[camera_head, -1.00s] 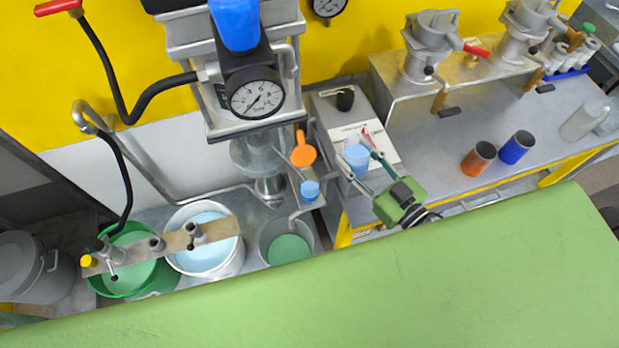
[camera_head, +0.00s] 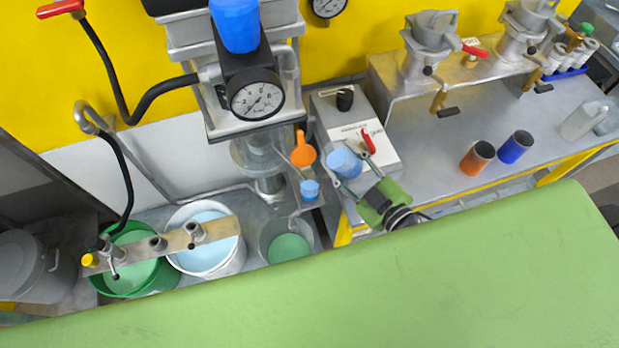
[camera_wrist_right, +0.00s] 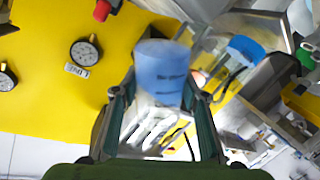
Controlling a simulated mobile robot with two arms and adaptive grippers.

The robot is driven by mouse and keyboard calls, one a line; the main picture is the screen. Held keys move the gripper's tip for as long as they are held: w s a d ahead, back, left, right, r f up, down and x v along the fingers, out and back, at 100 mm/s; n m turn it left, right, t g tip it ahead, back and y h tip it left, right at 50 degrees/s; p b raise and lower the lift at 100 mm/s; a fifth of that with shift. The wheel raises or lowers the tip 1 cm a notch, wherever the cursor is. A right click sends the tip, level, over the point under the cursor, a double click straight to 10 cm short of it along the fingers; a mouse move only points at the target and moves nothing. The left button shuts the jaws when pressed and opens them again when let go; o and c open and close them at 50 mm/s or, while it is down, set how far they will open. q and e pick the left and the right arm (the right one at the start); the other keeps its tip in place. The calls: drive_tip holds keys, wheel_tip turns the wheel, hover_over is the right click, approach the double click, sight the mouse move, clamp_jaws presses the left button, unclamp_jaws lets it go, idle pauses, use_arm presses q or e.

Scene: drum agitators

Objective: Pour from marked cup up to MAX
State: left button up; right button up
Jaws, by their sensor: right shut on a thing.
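My right gripper (camera_head: 350,170) is shut on a translucent blue cup (camera_head: 341,160), held above the front left of a grey box. The cup leans to the left in the head view. In the right wrist view the cup (camera_wrist_right: 162,68) sits between the two fingers of my gripper (camera_wrist_right: 162,92), and dark marks show on its side. A smaller blue cup (camera_head: 310,190) stands to the left on a narrow metal ledge, apart from the held cup. I cannot read a MAX mark. My left gripper is not in view.
The grey box (camera_head: 376,140) with a red switch is beside the held cup. Buckets (camera_head: 287,248) stand below left. An orange can (camera_head: 477,159) and a blue can (camera_head: 515,148) are on the bench at right.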

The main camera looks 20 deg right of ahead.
drive_tip(key=shift+a+n, duration=0.25)
drive_tip(key=shift+n, duration=0.05)
drive_tip(key=shift+f, duration=0.1)
drive_tip(key=shift+a+r+n+g+h, duration=0.15)
drive_tip(key=shift+r+n+g+h, duration=0.25)
drive_tip(key=shift+n, duration=0.3)
idle(1.9)
drive_tip(key=shift+f+n+h+b, duration=0.4)
drive_tip(key=shift+f+n+h, duration=0.1)
drive_tip(key=shift+n, duration=0.7)
idle(3.8)
